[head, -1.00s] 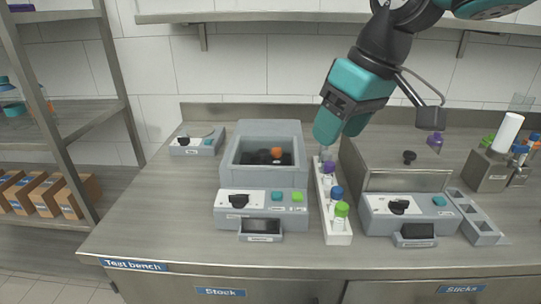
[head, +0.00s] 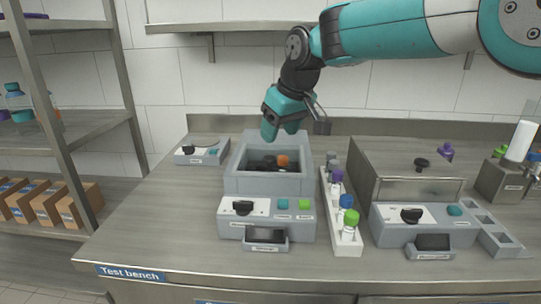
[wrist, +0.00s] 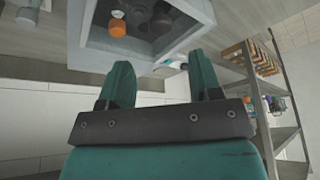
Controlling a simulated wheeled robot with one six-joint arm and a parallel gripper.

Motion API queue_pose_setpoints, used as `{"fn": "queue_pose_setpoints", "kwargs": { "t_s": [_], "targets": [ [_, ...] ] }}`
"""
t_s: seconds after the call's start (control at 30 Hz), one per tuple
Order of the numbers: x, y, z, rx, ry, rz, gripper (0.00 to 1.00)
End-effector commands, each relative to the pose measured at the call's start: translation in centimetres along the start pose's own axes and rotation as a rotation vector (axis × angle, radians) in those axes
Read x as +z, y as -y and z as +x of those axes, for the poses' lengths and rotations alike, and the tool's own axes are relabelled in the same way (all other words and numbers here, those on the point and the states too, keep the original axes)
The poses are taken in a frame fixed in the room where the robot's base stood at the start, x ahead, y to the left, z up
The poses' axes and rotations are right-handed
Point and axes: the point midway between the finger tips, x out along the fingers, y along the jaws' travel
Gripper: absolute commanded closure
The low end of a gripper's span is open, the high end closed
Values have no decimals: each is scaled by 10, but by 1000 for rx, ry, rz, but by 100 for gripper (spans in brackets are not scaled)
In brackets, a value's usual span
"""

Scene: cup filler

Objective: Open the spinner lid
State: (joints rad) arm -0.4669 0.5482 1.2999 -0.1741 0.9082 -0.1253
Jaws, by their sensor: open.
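My gripper (head: 281,131) is open and empty. It hangs above the back of the left-hand open box (head: 240,180), well to the left of the lid and apart from it. In the wrist view my two teal fingers (wrist: 163,82) are spread with nothing between them.
The open box holds dark round parts and an orange-capped item (head: 283,161). A white rack (head: 345,238) of capped tubes stands between the units. A grey slotted holder (head: 500,238) is at the right. A wall shelf (head: 235,27) runs behind my arm. The bench front left is bare.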

Motion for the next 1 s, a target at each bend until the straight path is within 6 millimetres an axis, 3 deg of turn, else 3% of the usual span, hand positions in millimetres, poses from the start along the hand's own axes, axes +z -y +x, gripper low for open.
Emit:
{"fn": "queue_pose_setpoints", "kwargs": {
  "t_s": [0.1,0.33,0.5,0.77,0.8,1.0],
  "targets": [
    [1,1,29,-2,4,-2,42],
    [0,0,66,-1,2,-1,42],
    [0,0,77,0,-1,-1,42],
    [0,0,79,0,-1,-1,42],
    [0,0,79,0,-1,-1,44],
    [0,0,79,0,-1,-1,90]
  ]
}}
